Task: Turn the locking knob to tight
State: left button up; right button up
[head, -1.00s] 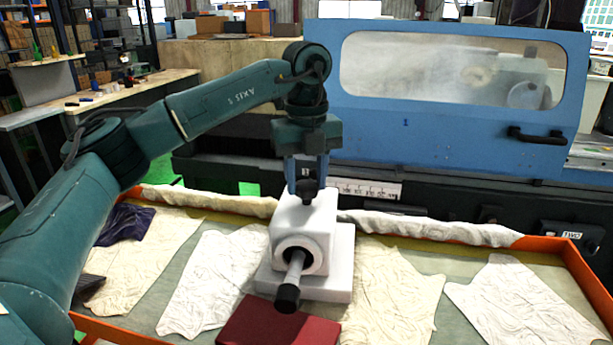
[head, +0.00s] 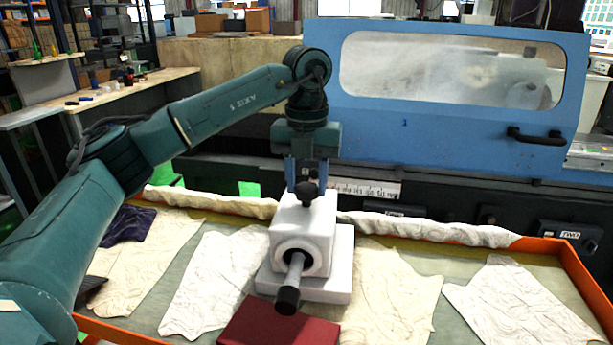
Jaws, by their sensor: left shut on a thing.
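The locking knob (head: 307,191) is a small black knob on top of a white block-shaped unit (head: 303,232). The unit stands on a flat white base and has a round bore with a black-tipped handle (head: 287,298) pointing toward me. My left gripper (head: 307,182) comes down from above, its blue fingers on both sides of the knob, shut on it. The fingers hide part of the knob, and I see no mark that shows how tight it is. My right gripper is not in view.
An orange-rimmed tray (head: 570,262) surrounds the unit, with several crumpled cream cloths (head: 395,295) lying in it. A dark red block (head: 279,325) lies in front of the unit. Behind stands the grinder's blue door (head: 440,125) with a window and black handle.

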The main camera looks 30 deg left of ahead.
pick_arm(q)
jog(key=m+p, duration=0.1)
jog(key=m, duration=1.2)
jog(key=shift+d+m+p, duration=0.1)
jog(key=shift+m+p, duration=0.3)
jog(key=m, duration=1.3)
jog(key=shift+s+m+p, duration=0.1)
jog(key=shift+m+p, duration=0.25)
jog(key=shift+m, duration=0.05)
jog(key=o, duration=1)
